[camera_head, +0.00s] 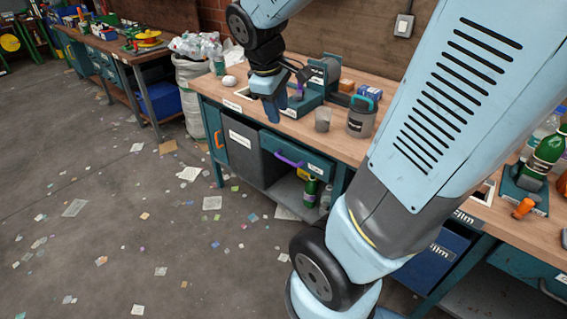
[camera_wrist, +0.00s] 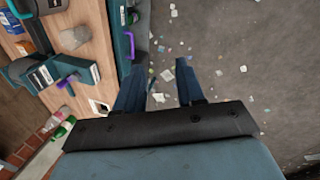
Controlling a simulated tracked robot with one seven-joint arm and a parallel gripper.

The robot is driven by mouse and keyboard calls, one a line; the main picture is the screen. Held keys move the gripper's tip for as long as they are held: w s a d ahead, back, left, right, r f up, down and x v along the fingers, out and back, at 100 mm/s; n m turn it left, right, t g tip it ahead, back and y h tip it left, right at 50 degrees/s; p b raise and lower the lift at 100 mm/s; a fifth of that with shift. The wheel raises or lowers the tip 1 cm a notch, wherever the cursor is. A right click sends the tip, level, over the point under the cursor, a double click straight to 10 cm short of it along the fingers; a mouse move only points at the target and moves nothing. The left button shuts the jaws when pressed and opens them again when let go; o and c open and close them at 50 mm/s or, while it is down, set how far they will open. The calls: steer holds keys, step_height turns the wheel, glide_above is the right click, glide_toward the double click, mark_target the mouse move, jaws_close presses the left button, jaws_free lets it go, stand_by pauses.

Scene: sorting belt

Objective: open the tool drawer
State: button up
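A teal drawer front (camera_head: 313,163) with a purple handle (camera_head: 288,159) and a white label sits under the wooden bench top, and it looks flush with the bench. The label is too small to read. The purple handle also shows in the wrist view (camera_wrist: 131,45), beyond the fingers and left of centre. My gripper (camera_head: 271,115) is above the bench's front edge, higher than the handle and apart from it, with its fingers pointing down. In the wrist view my gripper (camera_wrist: 160,64) has its two blue fingers spread apart with nothing between them.
A teal cabinet door with an orange handle (camera_head: 218,139) and a grey bin (camera_head: 244,150) stand left of the drawer. A grey canister (camera_head: 360,120) and a grey cup (camera_head: 322,120) stand on the bench top (camera_head: 340,145). The floor in front holds scattered paper scraps.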

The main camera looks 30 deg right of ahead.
steer(key=w+d+f+n+g+h, duration=0.2)
steer(key=w+f+n+h, duration=0.1)
steer(key=w+f+n, duration=0.4)
steer(key=n+t+h, duration=0.6)
steer(key=n+h, duration=0.3)
steer(key=n, duration=1.7)
glide_toward(287, 160)
steer(key=x, duration=0.7)
steer(key=f+x, duration=0.1)
steer(key=x, duration=0.2)
steer(key=shift+r, duration=0.1)
steer(key=shift+c, duration=0.3)
jaws_close()
